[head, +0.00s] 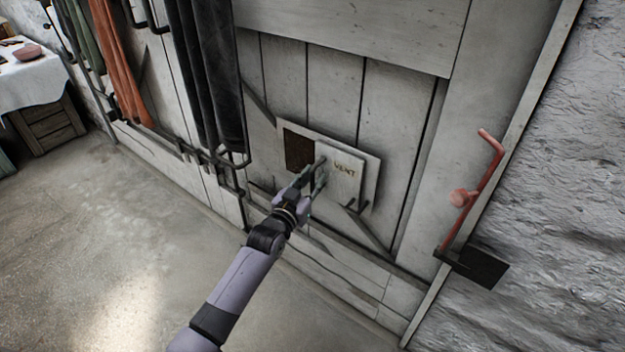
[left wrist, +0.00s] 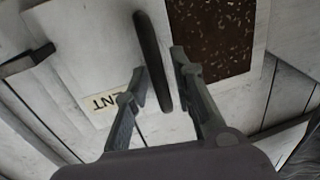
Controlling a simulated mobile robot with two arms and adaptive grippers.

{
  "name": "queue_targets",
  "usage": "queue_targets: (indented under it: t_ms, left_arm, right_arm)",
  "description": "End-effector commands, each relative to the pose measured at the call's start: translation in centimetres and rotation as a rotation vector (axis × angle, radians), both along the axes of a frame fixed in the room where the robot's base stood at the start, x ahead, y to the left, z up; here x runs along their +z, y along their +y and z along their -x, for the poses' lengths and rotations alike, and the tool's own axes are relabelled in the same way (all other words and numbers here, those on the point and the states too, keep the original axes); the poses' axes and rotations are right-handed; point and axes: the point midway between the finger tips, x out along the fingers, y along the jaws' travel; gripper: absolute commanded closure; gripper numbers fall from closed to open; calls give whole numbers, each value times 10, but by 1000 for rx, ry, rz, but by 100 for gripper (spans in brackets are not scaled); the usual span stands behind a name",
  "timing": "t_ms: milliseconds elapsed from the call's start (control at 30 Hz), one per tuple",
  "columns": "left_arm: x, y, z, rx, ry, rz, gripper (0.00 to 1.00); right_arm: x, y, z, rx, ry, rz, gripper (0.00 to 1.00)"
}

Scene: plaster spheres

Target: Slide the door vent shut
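The vent is a pale sliding panel (head: 343,174) lettered VENT on a light backing plate (head: 371,170) low on the grey plank door. A dark, speckled opening (head: 298,150) is uncovered to the panel's left; it also shows in the left wrist view (left wrist: 222,35). My left gripper (head: 319,172) is at the panel's left edge. In the left wrist view, the gripper (left wrist: 160,65) is open, with one finger on each side of the panel's dark upright handle (left wrist: 150,50). Gaps show beside the handle; contact is not clear. My right gripper is out of view.
Dark cloths (head: 207,70) hang on a black rail left of the vent. A red lever handle (head: 472,192) is on the door's right edge, beside a rough wall (head: 560,180). A table with a white cloth (head: 30,78) stands far left. The floor (head: 110,240) is clear.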

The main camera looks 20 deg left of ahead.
Motion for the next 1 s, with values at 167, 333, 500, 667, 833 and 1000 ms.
queue_targets:
  t_ms: [167, 333, 500, 667, 833, 1000]
  left_arm:
    - [0, 0, 0, 0, 0, 0, 91]
    - [0, 0, 0, 0, 0, 0, 100]
    - [0, 0, 0, 0, 0, 0, 100]
    - [0, 0, 0, 0, 0, 0, 100]
    - [0, 0, 0, 0, 0, 0, 100]
    - [-1, 3, -1, 0, 0, -2, 100]
  right_arm:
    - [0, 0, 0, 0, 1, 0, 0]
    - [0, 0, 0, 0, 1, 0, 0]
    - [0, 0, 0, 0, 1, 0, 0]
    - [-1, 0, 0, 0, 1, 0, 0]
    - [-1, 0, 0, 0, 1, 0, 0]
    - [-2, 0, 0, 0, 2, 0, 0]
